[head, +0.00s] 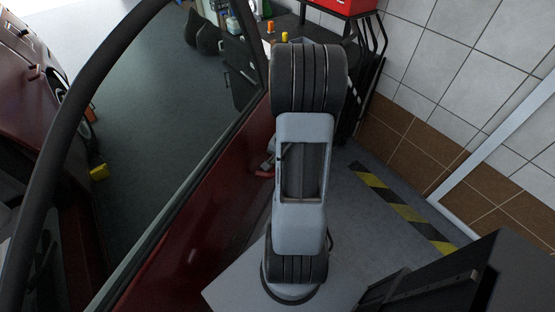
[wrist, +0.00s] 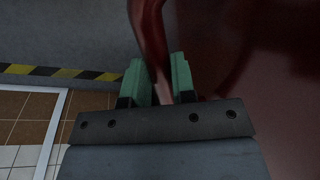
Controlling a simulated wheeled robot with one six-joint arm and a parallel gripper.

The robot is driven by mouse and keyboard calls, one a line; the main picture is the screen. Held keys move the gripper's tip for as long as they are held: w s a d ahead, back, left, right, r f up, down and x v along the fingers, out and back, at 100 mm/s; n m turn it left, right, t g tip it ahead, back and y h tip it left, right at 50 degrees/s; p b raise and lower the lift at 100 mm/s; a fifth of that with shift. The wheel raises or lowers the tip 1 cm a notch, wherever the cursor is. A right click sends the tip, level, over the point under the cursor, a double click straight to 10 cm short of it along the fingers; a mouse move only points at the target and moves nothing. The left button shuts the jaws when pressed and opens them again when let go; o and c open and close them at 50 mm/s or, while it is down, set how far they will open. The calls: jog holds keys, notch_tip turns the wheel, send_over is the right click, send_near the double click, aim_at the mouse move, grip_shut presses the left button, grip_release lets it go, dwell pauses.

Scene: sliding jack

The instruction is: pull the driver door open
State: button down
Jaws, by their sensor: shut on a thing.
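The dark red driver door (head: 228,185), with its window framed by a dark curved bar, runs diagonally through the head view. A red handle (head: 264,173) shows on its outer face, just left of my arm, which hides most of that area. In the wrist view, my gripper (wrist: 160,84) has its green fingers on either side of the red handle (wrist: 148,35) and is shut on it. The red door panel (wrist: 245,65) fills the right of the wrist view. I cannot tell from these views how far the door stands from the car body.
A dark red car body (head: 25,85) shows at the far left, beyond the window. A workbench with a red box (head: 340,5) stands at the back. A tiled wall (head: 450,60) is on the right. Bare floor with a yellow-black stripe (head: 405,208) lies between wall and door.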

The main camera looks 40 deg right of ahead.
jog(key=shift+a, duration=0.15)
jog(key=c, duration=1.2)
grip_release()
jog(key=shift+w+a, duration=0.1)
jog(key=shift+o, duration=1.2)
jog(key=shift+r, duration=0.1)
notch_tip(320, 180, up, 13)
jog(key=s+d+p, duration=0.1)
jog(key=s, duration=0.1)
jog(key=shift+s+d+r, duration=0.15)
jog(key=shift+s+r, duration=0.05)
jog(key=shift+s, duration=0.05)
